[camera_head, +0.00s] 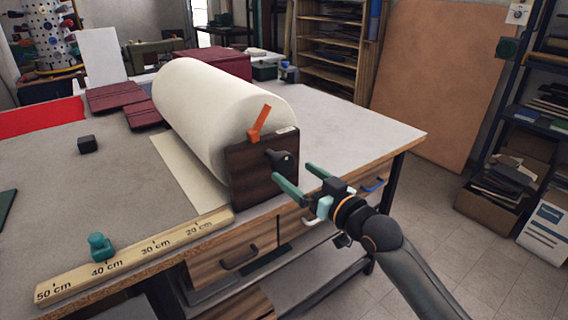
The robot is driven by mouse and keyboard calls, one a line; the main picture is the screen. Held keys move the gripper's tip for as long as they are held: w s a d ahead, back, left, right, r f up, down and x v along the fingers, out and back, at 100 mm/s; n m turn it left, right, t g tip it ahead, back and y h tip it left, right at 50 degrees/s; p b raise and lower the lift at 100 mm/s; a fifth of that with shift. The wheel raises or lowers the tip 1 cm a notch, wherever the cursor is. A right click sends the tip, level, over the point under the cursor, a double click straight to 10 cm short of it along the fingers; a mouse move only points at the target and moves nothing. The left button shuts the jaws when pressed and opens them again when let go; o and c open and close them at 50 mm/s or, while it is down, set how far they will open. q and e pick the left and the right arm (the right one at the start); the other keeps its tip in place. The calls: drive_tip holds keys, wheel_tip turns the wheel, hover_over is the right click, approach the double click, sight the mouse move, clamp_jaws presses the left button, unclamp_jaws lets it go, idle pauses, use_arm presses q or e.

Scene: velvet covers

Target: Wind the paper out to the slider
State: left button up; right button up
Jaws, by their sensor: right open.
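A large cream paper roll (205,105) lies on the table, with a dark wooden end block (262,172) at its near end. A strip of paper (185,170) lies flat out to the roll's left, its edge near the 20 cm mark of a wooden ruler (150,255). A teal slider (100,246) sits on the ruler near 40 cm, apart from the paper. A black crank (283,161) is on the block. My right gripper (297,176) is open, its green fingers beside the crank; contact is unclear. My left gripper is not in view.
An orange lever (260,122) stands up at the block. A small black block (87,144) and dark red folded covers (117,95) are on the table. Drawers with handles (240,258) are below the front edge. The table between paper and slider is clear.

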sight(286, 166)
drive_tip(key=shift+x, duration=2.9)
clamp_jaws()
